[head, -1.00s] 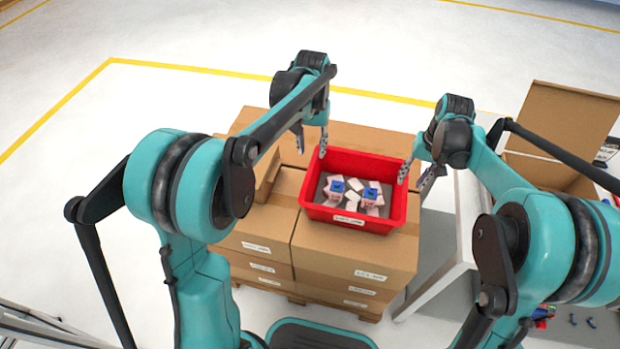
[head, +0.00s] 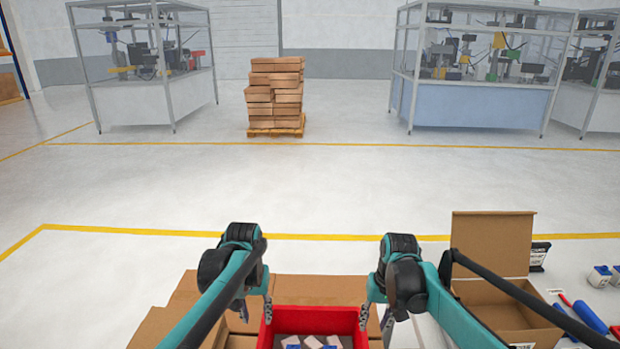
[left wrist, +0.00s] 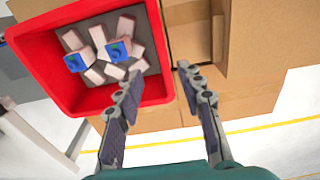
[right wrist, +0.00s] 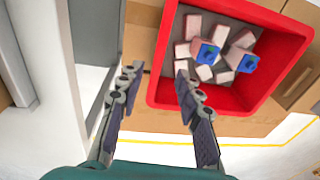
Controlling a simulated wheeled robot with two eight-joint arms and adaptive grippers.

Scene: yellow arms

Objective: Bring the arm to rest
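My left gripper (head: 255,309) is at the left side of a red bin (head: 315,320). In the left wrist view its fingers (left wrist: 155,90) are spread, with nothing between them. My right gripper (head: 376,317) is at the bin's right side. In the right wrist view its fingers (right wrist: 155,85) are also spread and empty. The red bin also shows in the left wrist view (left wrist: 40,75) and the right wrist view (right wrist: 210,104). It stands on cardboard boxes and holds several pale pinkish blocks, two with blue tops. Neither gripper visibly grips the bin.
Cardboard boxes (head: 330,290) lie under and around the bin. An open carton (head: 492,240) stands to the right, with bottles (head: 600,275) and a blue roll (head: 590,318) beside it. A loaded pallet (head: 275,100) and enclosed machines (head: 480,70) stand far back. The floor between is clear.

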